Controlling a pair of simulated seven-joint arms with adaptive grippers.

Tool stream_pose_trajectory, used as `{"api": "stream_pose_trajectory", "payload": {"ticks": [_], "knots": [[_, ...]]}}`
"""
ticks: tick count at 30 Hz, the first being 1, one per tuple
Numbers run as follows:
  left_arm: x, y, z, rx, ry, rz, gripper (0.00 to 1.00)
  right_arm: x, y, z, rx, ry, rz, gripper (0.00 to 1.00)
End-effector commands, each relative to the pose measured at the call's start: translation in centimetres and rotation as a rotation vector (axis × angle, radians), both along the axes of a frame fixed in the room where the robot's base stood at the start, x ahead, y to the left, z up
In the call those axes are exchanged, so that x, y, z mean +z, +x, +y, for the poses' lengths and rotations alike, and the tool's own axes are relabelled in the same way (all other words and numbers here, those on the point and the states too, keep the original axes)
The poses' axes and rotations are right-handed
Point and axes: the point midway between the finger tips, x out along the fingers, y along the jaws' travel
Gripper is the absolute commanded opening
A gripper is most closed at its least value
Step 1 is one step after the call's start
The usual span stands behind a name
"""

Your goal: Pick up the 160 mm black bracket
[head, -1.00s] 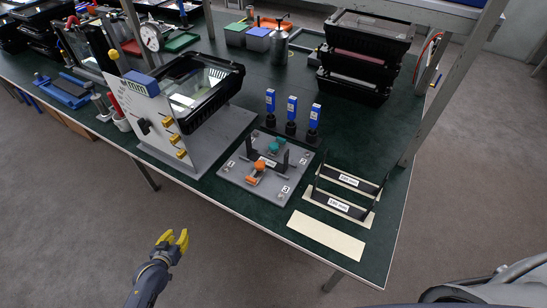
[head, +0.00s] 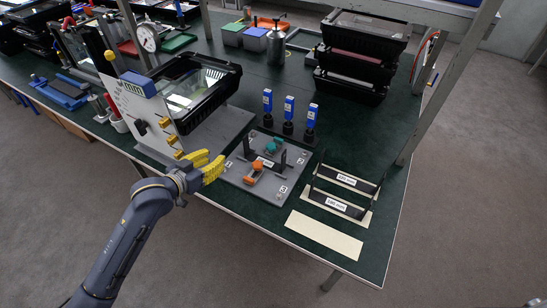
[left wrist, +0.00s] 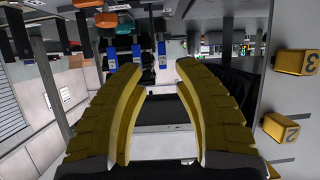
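Three black brackets with white labels show in the head view. One bracket (head: 281,157) stands in the grey fixture plate (head: 238,179) with orange and teal clamps. Two more stand on pale strips at the right: a rear bracket (head: 366,187) and a front bracket (head: 322,197). The labels are too small to read surely, so I cannot tell which is the 160 mm one. My left gripper (head: 213,166) is at the fixture's left edge in the picture, with yellow fingers. In the left wrist view its fingers (left wrist: 155,100) stand apart with nothing between them. My right gripper is out of view.
A grey panel with yellow knobs (head: 171,141) stands close to my left gripper. Several blue-topped items (head: 289,108) stand behind the fixture. A bare pale strip (head: 324,234) lies near the front edge. Black crates (head: 352,60) are stacked at the back right.

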Motion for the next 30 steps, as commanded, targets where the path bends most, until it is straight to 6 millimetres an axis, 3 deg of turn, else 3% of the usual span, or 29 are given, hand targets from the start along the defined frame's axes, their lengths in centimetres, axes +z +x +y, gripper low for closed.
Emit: {"api": "stream_pose_trajectory", "payload": {"ticks": [7, 21, 30], "knots": [[0.7, 0.1, -1.0, -0.018, 0.03, 0.003, 0.31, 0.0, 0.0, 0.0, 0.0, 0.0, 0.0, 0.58], [-2.4, 6.6, -4.9, -0.018, 0.028, 0.004, 0.31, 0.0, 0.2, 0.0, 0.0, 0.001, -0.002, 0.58], [-3.6, 8.8, -6.2, -0.018, 0.031, 0.003, 0.31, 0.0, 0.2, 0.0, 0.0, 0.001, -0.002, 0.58]]}}
